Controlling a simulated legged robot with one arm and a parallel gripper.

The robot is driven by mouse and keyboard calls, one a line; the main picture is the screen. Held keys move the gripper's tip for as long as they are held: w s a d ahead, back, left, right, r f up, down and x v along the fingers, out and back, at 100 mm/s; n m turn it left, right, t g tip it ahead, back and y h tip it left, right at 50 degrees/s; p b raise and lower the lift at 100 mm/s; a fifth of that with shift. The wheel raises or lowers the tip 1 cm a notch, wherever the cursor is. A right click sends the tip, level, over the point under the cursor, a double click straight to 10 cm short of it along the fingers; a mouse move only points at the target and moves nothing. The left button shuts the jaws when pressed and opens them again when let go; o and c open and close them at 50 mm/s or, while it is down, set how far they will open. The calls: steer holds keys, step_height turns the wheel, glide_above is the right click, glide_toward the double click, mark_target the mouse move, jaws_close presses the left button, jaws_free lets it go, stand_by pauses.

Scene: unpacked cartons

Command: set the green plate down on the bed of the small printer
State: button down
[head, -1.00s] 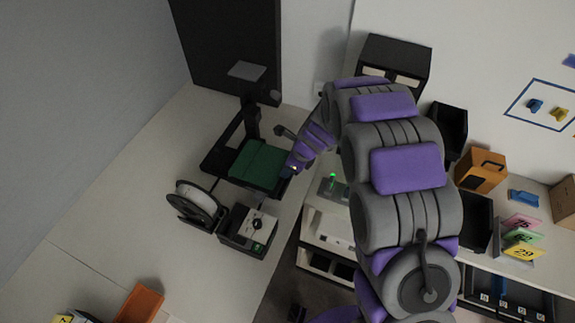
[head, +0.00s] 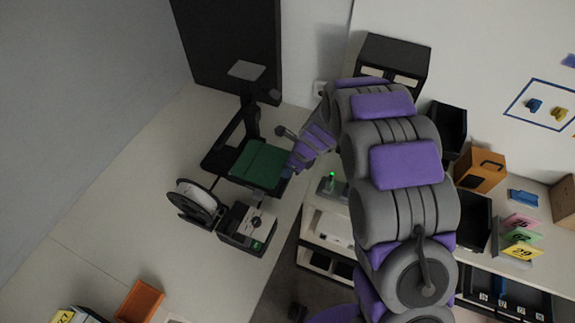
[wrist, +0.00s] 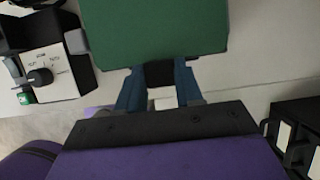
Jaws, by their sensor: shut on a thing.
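The green plate (head: 259,164) is at the small printer (head: 216,163), over its bed area. It also fills the top middle of the wrist view (wrist: 155,28). My gripper (head: 291,167) is at the plate's right edge. In the wrist view my gripper (wrist: 158,80) shows its two blue fingers shut on the plate's near edge. The plate looks roughly level. The plate hides most of the bed, and I cannot tell whether it touches the bed or is slightly above it.
A white spool (head: 196,202) and a control box with a knob (head: 247,229) stand in front of the printer. An orange tray (head: 140,301) lies at the near left. A black cabinet (head: 393,66) stands behind my arm.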

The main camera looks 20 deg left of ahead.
steer(key=shift+f, duration=0.25)
steer(key=shift+a+f, duration=0.25)
steer(key=shift+f, duration=0.4)
steer(key=c, duration=0.7)
jaws_free()
steer(key=shift+d, duration=0.15)
steer(key=shift+o, duration=0.2)
steer(key=shift+r, duration=0.1)
steer(key=shift+r+p, duration=1.55)
steer(key=shift+p, duration=0.1)
steer(key=v, duration=1.7)
steer(key=shift+p, duration=0.45)
